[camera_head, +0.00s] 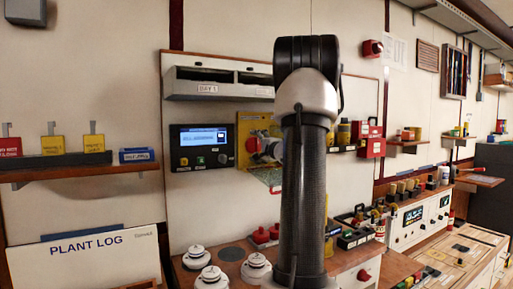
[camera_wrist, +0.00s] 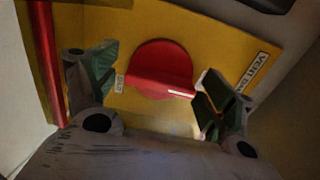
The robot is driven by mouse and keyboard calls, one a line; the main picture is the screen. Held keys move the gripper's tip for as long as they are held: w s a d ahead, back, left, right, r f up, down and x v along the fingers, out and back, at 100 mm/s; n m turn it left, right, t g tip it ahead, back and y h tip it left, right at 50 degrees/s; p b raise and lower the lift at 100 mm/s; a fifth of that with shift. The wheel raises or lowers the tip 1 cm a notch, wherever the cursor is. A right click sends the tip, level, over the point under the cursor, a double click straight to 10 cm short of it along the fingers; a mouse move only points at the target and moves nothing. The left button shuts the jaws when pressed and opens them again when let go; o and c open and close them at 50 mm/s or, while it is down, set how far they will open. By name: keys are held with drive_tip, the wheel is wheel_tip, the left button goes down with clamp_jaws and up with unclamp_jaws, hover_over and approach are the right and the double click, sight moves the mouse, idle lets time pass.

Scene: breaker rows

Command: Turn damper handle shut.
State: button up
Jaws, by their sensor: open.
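The damper handle (camera_wrist: 160,75) is a round red knob with a raised grip bar and a white pointer line, on a yellow plate (camera_wrist: 205,35). In the wrist view the bar lies nearly level, its white line toward the right and slightly down. My gripper (camera_wrist: 155,95) is open, with one finger on each side of the knob; I see no clear contact. Small labels sit left and right of the knob; the right one is partly readable. In the head view the yellow plate (camera_head: 247,133) is on the wall, and my arm and gripper hide part of it.
A dark control panel with a lit screen (camera_head: 203,138) is just left of the plate. A grey wall tray (camera_head: 218,84) hangs above. A red box (camera_head: 371,139) is to the right. White round fittings (camera_head: 212,276) stand on the counter below. A red vertical bar (camera_wrist: 45,60) runs left of the knob.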

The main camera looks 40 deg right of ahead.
drive_tip(key=shift+w, duration=0.3)
drive_tip(key=c, duration=1)
